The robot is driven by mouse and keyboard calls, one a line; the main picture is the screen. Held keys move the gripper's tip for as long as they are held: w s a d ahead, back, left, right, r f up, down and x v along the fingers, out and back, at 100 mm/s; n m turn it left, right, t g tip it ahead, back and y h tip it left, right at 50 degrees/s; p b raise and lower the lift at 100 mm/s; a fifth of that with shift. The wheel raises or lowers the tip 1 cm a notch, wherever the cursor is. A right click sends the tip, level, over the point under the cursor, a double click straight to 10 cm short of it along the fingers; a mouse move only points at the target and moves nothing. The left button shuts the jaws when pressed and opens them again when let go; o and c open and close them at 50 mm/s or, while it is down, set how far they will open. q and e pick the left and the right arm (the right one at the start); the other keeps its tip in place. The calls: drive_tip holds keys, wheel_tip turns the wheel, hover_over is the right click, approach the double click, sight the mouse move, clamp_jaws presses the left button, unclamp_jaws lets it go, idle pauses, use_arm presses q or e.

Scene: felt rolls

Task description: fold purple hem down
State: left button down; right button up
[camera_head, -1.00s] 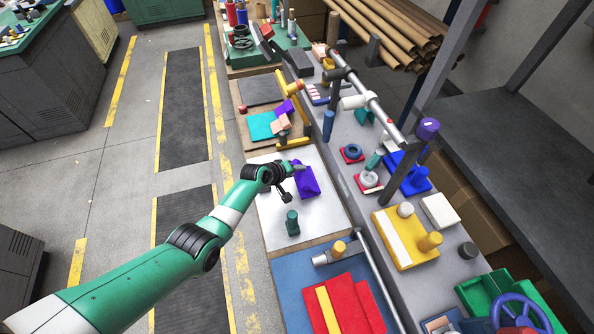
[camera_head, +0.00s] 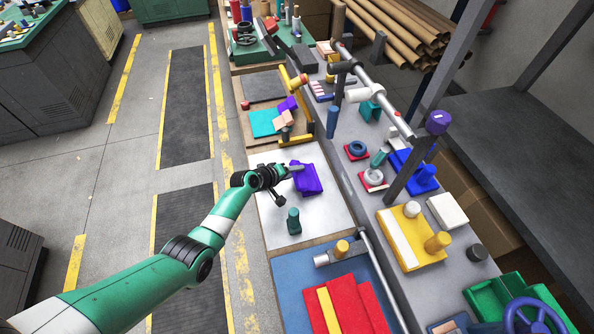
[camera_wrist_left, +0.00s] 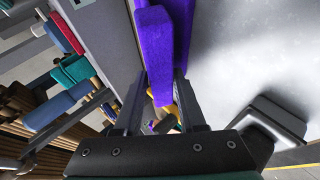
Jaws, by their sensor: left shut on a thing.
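The purple felt (camera_head: 309,180) lies on a pale metal work plate (camera_head: 330,215) in the head view. In the left wrist view the felt (camera_wrist_left: 153,45) shows as a long strip with a fold along it, running down between the two fingers. My left gripper (camera_head: 296,168) is at the felt's far left edge, shut on the purple felt. Its fingers (camera_wrist_left: 158,98) stand either side of the felt's end, and the exact grip is partly hidden. My right gripper is not in view.
A dark teal weight (camera_head: 293,222) stands on the plate, nearer than the felt. A blue mat with red felt (camera_head: 342,306) lies nearer still. A grey rail (camera_head: 378,265) and shelf post border the right side. The plate is bare around the weight.

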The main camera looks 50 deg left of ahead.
use_arm(q)
drive_tip(key=shift+s+a+f, duration=0.1)
drive_tip(key=shift+s+f, duration=0.2)
drive_tip(key=shift+f, duration=0.3)
drive_tip(key=shift+s+f, duration=0.25)
drive_tip(key=shift+f, duration=0.35)
drive_tip(key=shift+r, duration=0.1)
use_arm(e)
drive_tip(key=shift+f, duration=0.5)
use_arm(q)
drive_tip(key=c, duration=0.6)
unclamp_jaws()
drive_tip(key=shift+r, duration=0.1)
drive_tip(key=shift+w+r, duration=0.1)
drive_tip(key=shift+r, duration=0.05)
